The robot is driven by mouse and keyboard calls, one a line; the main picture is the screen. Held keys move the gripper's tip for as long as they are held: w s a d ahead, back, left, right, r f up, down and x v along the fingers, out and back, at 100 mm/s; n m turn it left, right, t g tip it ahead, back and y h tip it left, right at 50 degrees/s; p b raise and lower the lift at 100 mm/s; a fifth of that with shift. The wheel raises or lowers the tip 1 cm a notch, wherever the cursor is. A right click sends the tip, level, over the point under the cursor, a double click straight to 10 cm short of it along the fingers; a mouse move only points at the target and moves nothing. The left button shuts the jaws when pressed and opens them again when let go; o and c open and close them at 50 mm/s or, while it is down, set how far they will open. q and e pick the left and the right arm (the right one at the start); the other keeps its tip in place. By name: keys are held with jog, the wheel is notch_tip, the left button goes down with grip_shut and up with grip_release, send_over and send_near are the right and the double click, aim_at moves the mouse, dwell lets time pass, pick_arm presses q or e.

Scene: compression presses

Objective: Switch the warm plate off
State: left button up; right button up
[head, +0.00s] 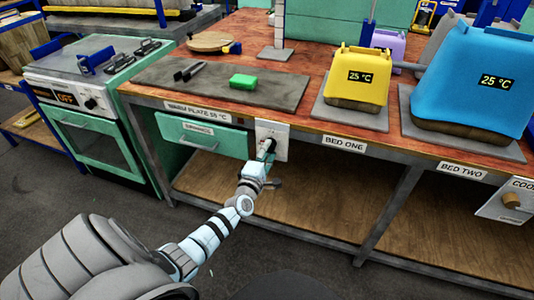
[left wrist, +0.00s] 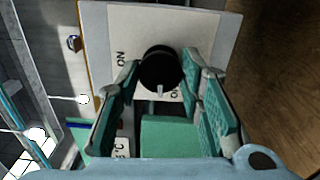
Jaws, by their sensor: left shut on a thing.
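The warm plate (head: 160,77) is a dark grey slab on the bench, with a label reading "WARM PLATE 55 °C" (head: 197,108) on the bench edge. Its pale switch panel (head: 281,132) is on the bench front, right of the drawer. In the left wrist view the panel (left wrist: 205,25) carries a round black knob (left wrist: 160,66) with a white pointer toward the picture's bottom. "ON" reads at the knob's left; another label below is partly hidden. My left gripper (head: 268,147) is at the panel, its fingers (left wrist: 160,88) shut on the knob. My right gripper is not in view.
A green block (head: 242,81) and dark tongs lie on the plate. A yellow press (head: 357,77) and a blue press (head: 470,80), both showing 25 °C, stand to the right. A green drawer (head: 202,135) and an oven (head: 95,140) showing OFF are to the left.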

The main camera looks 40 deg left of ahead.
pick_arm(q)
jog(key=n, duration=0.3)
jog(key=shift+f+n+b, duration=0.1)
jog(key=shift+n+b, duration=0.2)
jog(key=shift+n, duration=0.7)
jog(key=o, duration=1.2)
jog(key=shift+c, duration=0.2)
jog(key=shift+s, duration=0.1)
jog(key=v, duration=1.2)
